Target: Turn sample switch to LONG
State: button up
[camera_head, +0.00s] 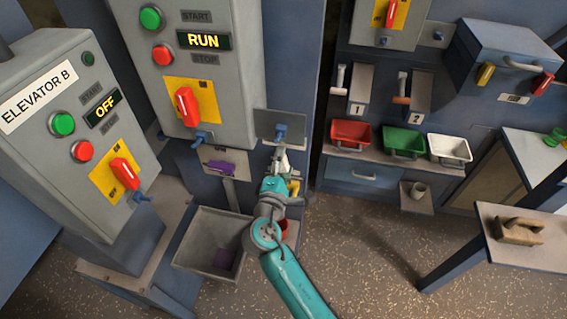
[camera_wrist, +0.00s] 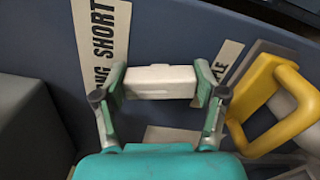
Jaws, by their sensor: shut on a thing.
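In the wrist view, my gripper (camera_wrist: 161,84) has its two fingers on either end of a pale grey bar-shaped handle (camera_wrist: 160,76), which appears to be the sample switch. The handle lies level across the picture between the fingers. Beside it, a pale label plate (camera_wrist: 105,42) reads "NG SHORT", its first letters hidden behind the left finger. Another pale label (camera_wrist: 230,62) behind the right finger is mostly hidden. In the head view, my gripper (camera_head: 281,166) is at the blue panel below a grey plate (camera_head: 280,123); the switch is too small and covered to read there.
A yellow handle (camera_wrist: 236,118) stands close to the right of my gripper in the wrist view. In the head view, an open grey bin (camera_head: 205,225) is left of my arm. Red (camera_head: 351,131), green (camera_head: 402,140) and white (camera_head: 449,148) trays stand to the right.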

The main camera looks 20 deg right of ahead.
jog(key=shift+n, duration=1.9)
jog(key=o, duration=1.1)
jog(key=shift+o, duration=0.2)
jog(key=v, duration=1.2)
